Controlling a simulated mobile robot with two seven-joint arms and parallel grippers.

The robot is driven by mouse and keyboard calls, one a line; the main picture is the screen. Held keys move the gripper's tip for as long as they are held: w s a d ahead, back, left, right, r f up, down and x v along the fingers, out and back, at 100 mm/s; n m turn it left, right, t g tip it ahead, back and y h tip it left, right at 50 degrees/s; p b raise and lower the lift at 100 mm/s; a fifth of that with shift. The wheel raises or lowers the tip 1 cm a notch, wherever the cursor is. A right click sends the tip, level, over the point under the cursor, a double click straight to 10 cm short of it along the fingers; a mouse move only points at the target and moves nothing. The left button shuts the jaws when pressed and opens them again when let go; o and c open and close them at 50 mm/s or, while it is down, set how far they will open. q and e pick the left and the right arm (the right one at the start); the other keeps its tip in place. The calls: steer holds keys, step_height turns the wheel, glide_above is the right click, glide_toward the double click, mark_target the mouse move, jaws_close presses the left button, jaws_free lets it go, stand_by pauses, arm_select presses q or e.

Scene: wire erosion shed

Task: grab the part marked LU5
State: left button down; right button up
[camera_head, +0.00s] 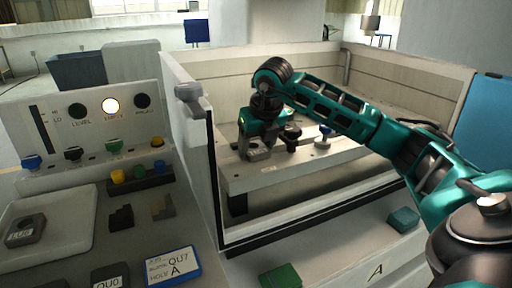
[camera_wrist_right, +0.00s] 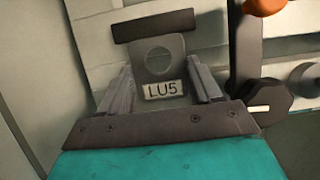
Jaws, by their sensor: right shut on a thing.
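The part marked LU5 (camera_wrist_right: 172,47) is a grey plate with a round recess and a pale label, seen between the fingers in the right wrist view. My right gripper (camera_wrist_right: 160,82) is shut on it, one finger on each side. In the head view my right gripper (camera_head: 262,142) points down inside the machine's open tank, at the left end of the pale work table (camera_head: 300,168). The part is largely hidden by the gripper there. A dark bar lies just beyond the part in the wrist view. My left gripper is not in view.
The tank's near wall (camera_head: 199,165) stands close left of the gripper. A dark clamp with a knob (camera_head: 292,132) and a blue-topped knob (camera_head: 325,130) are to its right. A tray (camera_head: 62,220), a QU7 card (camera_head: 173,266) and a QU0 block (camera_head: 111,276) lie outside, left.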

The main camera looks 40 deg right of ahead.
mark_target(257, 149)
step_height(257, 149, up, 20)
steer(key=p, duration=0.3)
steer(key=shift+p, duration=0.35)
